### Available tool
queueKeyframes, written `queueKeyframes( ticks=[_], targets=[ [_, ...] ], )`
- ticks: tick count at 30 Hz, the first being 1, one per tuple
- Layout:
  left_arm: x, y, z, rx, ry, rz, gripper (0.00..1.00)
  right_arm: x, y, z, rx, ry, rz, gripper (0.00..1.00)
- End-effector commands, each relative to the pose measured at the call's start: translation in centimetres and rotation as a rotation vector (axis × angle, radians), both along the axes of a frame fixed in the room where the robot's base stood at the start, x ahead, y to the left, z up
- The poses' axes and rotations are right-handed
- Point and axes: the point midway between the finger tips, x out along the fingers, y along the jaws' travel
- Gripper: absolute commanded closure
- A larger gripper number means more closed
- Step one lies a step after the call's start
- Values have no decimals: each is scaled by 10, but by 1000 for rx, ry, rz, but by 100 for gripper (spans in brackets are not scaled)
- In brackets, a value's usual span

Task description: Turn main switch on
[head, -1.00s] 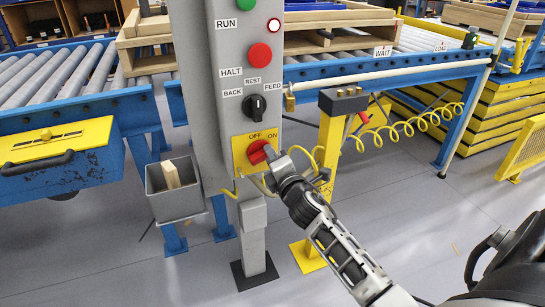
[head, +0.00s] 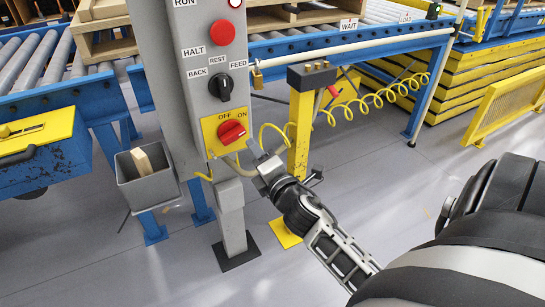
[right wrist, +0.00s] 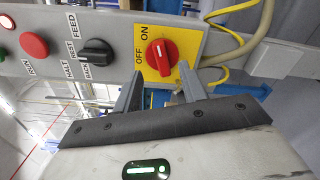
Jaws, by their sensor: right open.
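The main switch is a red knob (head: 231,131) on a yellow plate (head: 211,143) marked OFF and ON, low on the grey control post. In the right wrist view the knob (right wrist: 160,54) lies just beyond my fingers. Its handle lies roughly sideways across the plate, with its pale mark seeming to point to the ON side. My right gripper (head: 261,158) is open and empty, below and right of the knob and apart from it. In the right wrist view its two fingers (right wrist: 159,88) stand spread with a gap between them. My left gripper is not in view.
Above the switch are a black selector (head: 229,88) and a red HALT button (head: 221,33). A yellow post with a coiled hose (head: 375,100) stands just right of my right gripper. A grey bin (head: 147,185) hangs at the left. Open floor lies in front.

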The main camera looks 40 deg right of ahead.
Motion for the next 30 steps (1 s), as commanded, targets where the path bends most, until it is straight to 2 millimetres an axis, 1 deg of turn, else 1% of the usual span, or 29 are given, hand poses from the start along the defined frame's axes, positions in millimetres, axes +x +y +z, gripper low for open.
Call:
queueKeyframes(
  ticks=[1,6,9,12,17,30],
  targets=[
    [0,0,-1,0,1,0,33,-14,4,-2,3,4,0,58],
    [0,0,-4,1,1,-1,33,-48,11,-2,3,2,-1,58],
    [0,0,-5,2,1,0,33,-62,15,-2,3,1,1,58],
    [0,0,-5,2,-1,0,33,-70,17,-1,2,0,0,58],
    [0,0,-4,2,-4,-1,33,-75,18,0,1,-1,0,58],
    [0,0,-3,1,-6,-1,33,-75,18,0,1,-1,0,58]
  ],
)
